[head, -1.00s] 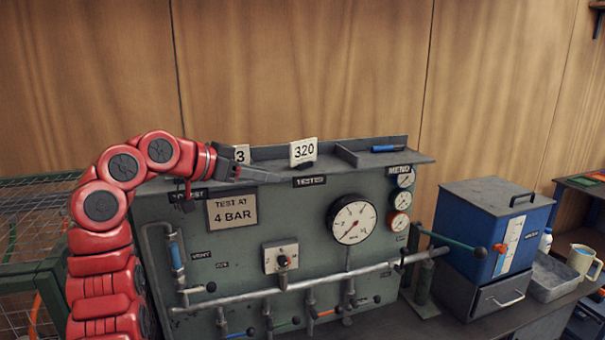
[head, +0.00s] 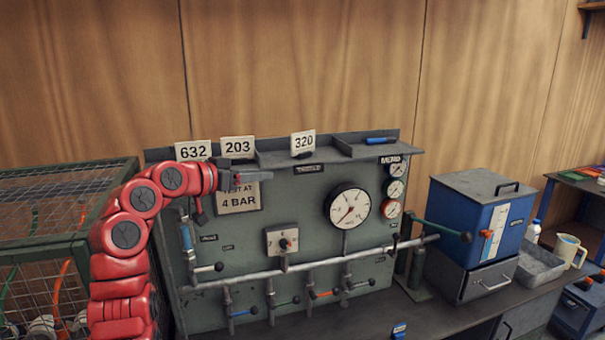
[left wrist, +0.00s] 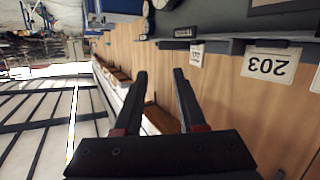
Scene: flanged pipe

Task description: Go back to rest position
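My left gripper (head: 252,177) is in front of the green-grey test panel (head: 230,290), over the upper part of the "TEST AT 4 BAR" sign (head: 238,200). In the left wrist view its two fingers (left wrist: 160,72) stand apart with nothing between them. Number cards 632 (head: 193,151), 203 (head: 238,148) and 320 (head: 303,141) stand on the panel's top shelf. Card 203 also shows in the left wrist view (left wrist: 268,66), apart from the fingers. My right gripper is in neither view.
A wire-mesh cage (head: 50,215) stands close at the left, behind my left arm. Pipes and valve handles stick out of the panel, below a large gauge (head: 348,206). A blue cabinet (head: 475,230), metal tray (head: 537,265) and jug (head: 570,252) stand at the right.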

